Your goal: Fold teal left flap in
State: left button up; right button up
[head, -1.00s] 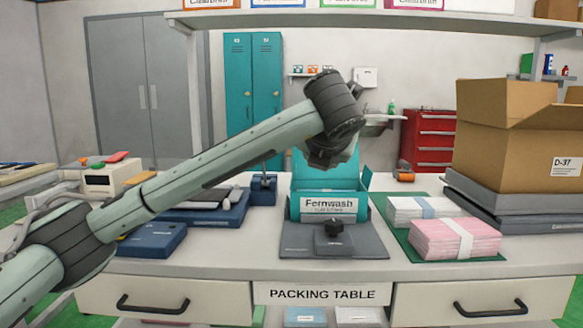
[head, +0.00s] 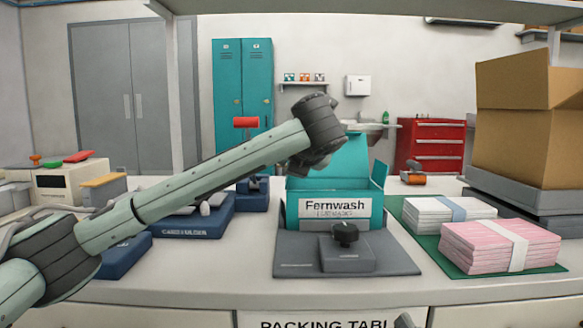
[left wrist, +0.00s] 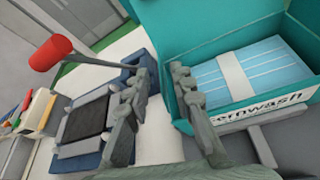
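The teal Fernwash box (head: 331,222) stands open on a dark grey plate (head: 295,258), with its back lid (head: 343,160) raised. Its right flap (head: 379,174) stands up. The left flap is mostly hidden behind my left wrist in the head view, and I cannot tell its exact angle. In the left wrist view the box (left wrist: 182,118) holds a pale blue banded stack (left wrist: 240,72). My left gripper (left wrist: 162,75) is at the box's left side, fingers apart, with nothing visible between them. My right gripper is not in view.
A black knob (head: 345,233) stands in front of the box. White (head: 450,213) and pink (head: 500,246) banded stacks lie on a green mat to the right. A red-headed lever (left wrist: 51,53) and blue trays (head: 190,222) are to the left. A large carton (head: 525,135) stands far right.

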pick_arm(q)
jog(key=shift+x, duration=2.1)
grip_shut()
